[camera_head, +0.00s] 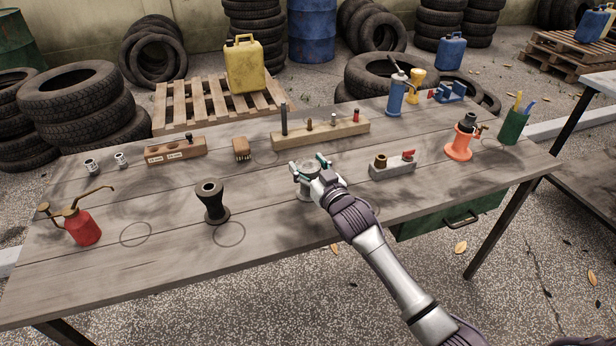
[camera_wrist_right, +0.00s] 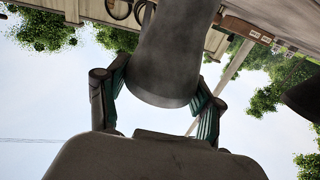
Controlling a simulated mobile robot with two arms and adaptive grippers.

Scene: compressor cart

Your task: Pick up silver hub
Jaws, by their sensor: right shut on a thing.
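The silver hub (camera_head: 304,184) is a grey, spool-like metal part near the middle of the workbench (camera_head: 290,235). My right gripper (camera_head: 316,172) comes in from the lower right and is shut around it, hiding part of it. In the right wrist view the hub (camera_wrist_right: 170,55) is a grey flared body between the two green-padded fingers of the gripper (camera_wrist_right: 158,90). The hub looks upright. I cannot tell whether its base touches the bench top. My left gripper is not in view.
A black hub (camera_head: 211,203) stands to the left and a red oil can (camera_head: 84,227) at far left. A grey block with fittings (camera_head: 393,169) is close on the right, an orange part (camera_head: 461,144) beyond. A wooden peg rack (camera_head: 322,132) lies behind. The front middle is clear.

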